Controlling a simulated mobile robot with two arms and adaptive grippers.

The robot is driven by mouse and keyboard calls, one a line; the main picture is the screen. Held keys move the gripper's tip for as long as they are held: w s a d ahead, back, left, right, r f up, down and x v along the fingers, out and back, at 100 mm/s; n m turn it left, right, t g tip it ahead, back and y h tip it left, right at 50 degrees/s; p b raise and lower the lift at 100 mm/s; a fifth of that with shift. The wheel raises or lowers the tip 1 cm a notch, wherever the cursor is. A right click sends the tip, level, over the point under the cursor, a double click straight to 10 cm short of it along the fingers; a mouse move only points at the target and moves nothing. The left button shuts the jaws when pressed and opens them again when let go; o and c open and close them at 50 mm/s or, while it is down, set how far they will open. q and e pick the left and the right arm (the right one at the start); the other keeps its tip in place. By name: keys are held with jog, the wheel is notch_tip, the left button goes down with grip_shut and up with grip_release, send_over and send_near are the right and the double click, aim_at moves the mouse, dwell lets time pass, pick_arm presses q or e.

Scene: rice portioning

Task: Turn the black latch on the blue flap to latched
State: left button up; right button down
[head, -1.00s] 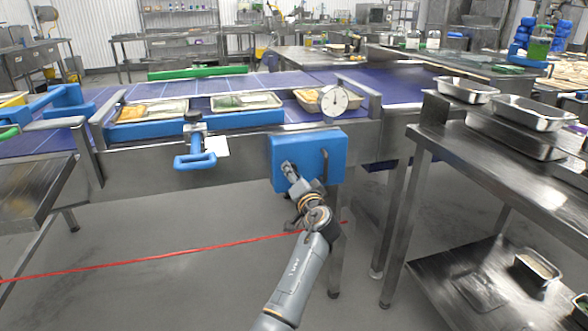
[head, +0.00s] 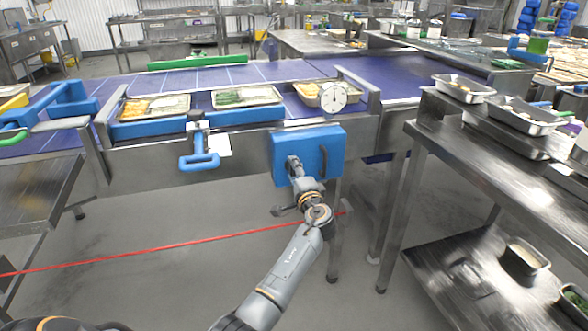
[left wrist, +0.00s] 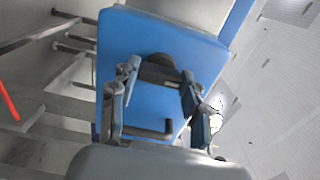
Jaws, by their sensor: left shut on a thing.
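The blue flap (head: 308,144) hangs upright on the front side of the conveyor, below the dial scale. It fills the middle of the left wrist view (left wrist: 150,35). My left gripper (head: 292,163) is at the left part of the flap's face. In the left wrist view its two fingers (left wrist: 160,74) stand on either side of the black latch (left wrist: 157,61) and are shut on it. The fingers partly hide the latch, and I cannot tell its exact angle. A black bar handle (head: 324,162) is on the flap right of the gripper. My right gripper is not in view.
A dial scale (head: 333,97) stands above the flap. A blue handle (head: 199,162) sticks out from the conveyor front to the left. A steel table (head: 500,150) with trays stands close on the right. The floor below the flap is open.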

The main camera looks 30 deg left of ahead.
pick_arm(q)
jog(key=shift+r, duration=0.1)
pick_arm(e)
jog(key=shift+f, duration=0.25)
pick_arm(q)
jog(key=o, duration=1.2)
jog(key=shift+c, duration=0.2)
jog(key=v, duration=1.2)
